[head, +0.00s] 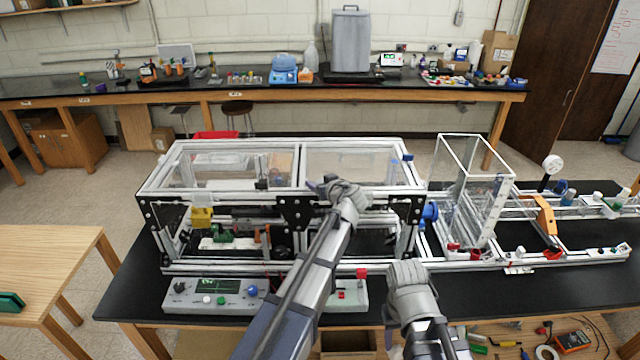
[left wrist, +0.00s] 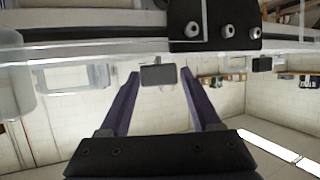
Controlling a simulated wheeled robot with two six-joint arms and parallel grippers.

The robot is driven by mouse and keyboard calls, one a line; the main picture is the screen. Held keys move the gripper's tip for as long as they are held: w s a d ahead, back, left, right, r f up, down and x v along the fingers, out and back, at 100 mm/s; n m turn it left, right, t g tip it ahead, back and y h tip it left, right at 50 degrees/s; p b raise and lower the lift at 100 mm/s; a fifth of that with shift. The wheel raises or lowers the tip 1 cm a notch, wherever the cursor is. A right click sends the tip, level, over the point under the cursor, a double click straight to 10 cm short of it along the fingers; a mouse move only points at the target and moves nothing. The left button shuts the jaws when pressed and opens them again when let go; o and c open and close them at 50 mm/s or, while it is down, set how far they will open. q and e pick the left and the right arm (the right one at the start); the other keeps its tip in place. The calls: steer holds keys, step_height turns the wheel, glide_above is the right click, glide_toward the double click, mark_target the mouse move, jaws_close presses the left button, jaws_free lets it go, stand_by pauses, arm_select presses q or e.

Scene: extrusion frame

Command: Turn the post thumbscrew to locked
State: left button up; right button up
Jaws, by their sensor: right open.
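A blue knob (head: 430,212) is on the right end post of the aluminium extrusion frame (head: 400,146). A smaller blue piece (head: 408,157) is near the top right corner. I cannot tell which of them is the post thumbscrew. My left gripper (head: 322,186) is at the frame's front top rail, left of both blue pieces. In the left wrist view its two purple fingers (left wrist: 160,75) are apart. A dark grey block (left wrist: 158,75) shows between the tips; whether they touch it is unclear. My right gripper (head: 407,278) is low in front of the frame, its fingertips mostly hidden.
A control box (head: 215,296) with a display and buttons stands at the front left of the black bench. A clear upright box (head: 470,190) and a rail with an orange bracket (head: 545,214) are to the right. A yellow block (head: 202,217) hangs on the frame's left front.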

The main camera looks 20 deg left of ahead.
arm_select(q)
jaws_close()
steer(key=shift+s+a+m+t+h, duration=0.1)
steer(key=shift+s+m+t+h, duration=0.1)
steer(key=shift+m+t+h, duration=0.6)
steer(key=shift+w+m+t+h, duration=0.15)
steer(key=shift+m+t+h, duration=0.15)
steer(key=shift+m+h, duration=1.15)
steer(key=shift+o, duration=1.5)
jaws_free()
steer(key=p+v, duration=0.3)
steer(key=v, duration=0.4)
steer(key=shift+s, duration=0.35)
